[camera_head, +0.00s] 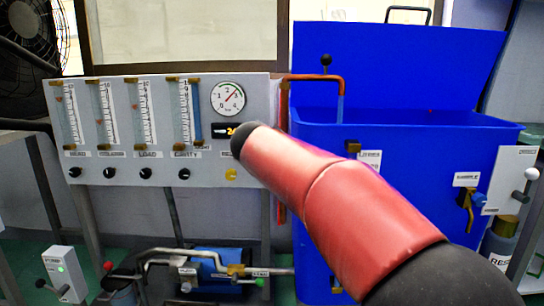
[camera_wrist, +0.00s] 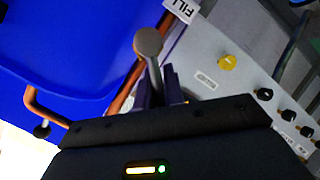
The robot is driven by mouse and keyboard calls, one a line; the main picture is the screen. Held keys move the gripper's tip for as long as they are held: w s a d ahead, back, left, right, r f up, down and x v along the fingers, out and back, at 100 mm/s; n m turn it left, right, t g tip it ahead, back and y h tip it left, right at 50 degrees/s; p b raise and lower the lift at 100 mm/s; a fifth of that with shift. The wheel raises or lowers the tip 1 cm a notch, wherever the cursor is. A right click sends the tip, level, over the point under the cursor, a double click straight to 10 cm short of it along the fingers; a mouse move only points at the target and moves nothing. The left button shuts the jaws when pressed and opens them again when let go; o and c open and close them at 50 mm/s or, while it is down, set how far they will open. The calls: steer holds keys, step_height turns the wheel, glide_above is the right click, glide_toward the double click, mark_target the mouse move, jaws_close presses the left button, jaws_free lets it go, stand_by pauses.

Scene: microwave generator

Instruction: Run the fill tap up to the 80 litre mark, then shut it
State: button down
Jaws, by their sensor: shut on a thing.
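The fill tap's lever (camera_wrist: 149,45), grey with a round knob, stands between the fingers of my gripper (camera_wrist: 160,91) in the wrist view, beside a label reading FILL (camera_wrist: 183,8). My gripper is shut on it; in the head view my red arm hides both. The copper fill spout (camera_head: 318,77) bends over the blue tank (camera_head: 405,135), and a pale blue streak (camera_head: 341,110) hangs below its mouth, looking like running water. An orange digital display (camera_head: 232,130) is partly covered by my arm, so its number is unreadable. I cannot make out an 80 litre mark.
A grey panel (camera_head: 130,170) with several flow tubes, black knobs and a round gauge (camera_head: 228,98) stands left. A yellow knob (camera_head: 231,174) sits close to my arm. A sample valve (camera_head: 467,200) is on the tank's right front. Pipework and a blue pump (camera_head: 218,262) stand below.

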steer(key=c, duration=1.5)
jaws_free()
steer(key=v, duration=0.7)
steer(key=shift+s, duration=0.35)
steer(key=shift+a+r, duration=0.1)
steer(key=shift+r, duration=0.05)
